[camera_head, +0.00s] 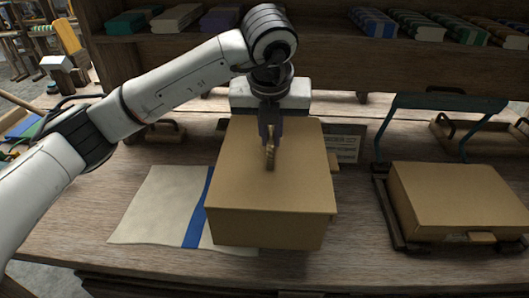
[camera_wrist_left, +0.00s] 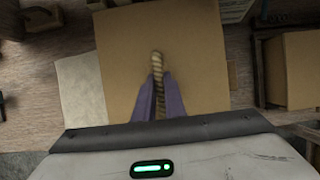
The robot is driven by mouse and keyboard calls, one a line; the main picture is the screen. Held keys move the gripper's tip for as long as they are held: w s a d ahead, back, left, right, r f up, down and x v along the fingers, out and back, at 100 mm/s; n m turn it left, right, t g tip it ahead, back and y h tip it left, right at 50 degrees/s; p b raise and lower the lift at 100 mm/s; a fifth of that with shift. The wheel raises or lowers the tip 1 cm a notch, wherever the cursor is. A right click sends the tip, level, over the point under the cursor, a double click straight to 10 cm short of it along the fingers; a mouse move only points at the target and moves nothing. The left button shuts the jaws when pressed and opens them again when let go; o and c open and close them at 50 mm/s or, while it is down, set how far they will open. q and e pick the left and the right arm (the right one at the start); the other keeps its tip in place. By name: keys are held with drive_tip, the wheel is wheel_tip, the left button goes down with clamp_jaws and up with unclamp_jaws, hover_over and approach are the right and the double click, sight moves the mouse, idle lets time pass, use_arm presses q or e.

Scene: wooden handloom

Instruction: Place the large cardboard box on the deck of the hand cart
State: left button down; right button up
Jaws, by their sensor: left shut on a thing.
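The large cardboard box (camera_head: 272,165) is in the middle of the head view, over part of a pale cloth. My left gripper (camera_head: 270,143) is above it, shut on the rope handle on its top; the wrist view shows the fingers around the rope (camera_wrist_left: 157,65) and the box top (camera_wrist_left: 195,60). I cannot tell whether the box touches the bench. The hand cart (camera_head: 381,205), with a dark frame and blue-green push handle (camera_head: 450,102), stands to the right. Another cardboard box (camera_head: 460,195) is on its deck and hides most of it. My right gripper is not in view.
The pale cloth with a blue stripe (camera_head: 160,205) lies on the wooden bench (camera_head: 75,225). A small label card (camera_head: 347,146) stands behind the held box. A shelf with folded cloths (camera_head: 175,18) runs along the back. Bare bench shows between box and cart.

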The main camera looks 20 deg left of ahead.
use_arm(q)
drive_tip(key=shift+f, duration=2.25)
drive_tip(key=shift+f+b, duration=0.3)
drive_tip(key=shift+f, duration=0.05)
drive_tip(key=c, duration=1.8)
unclamp_jaws()
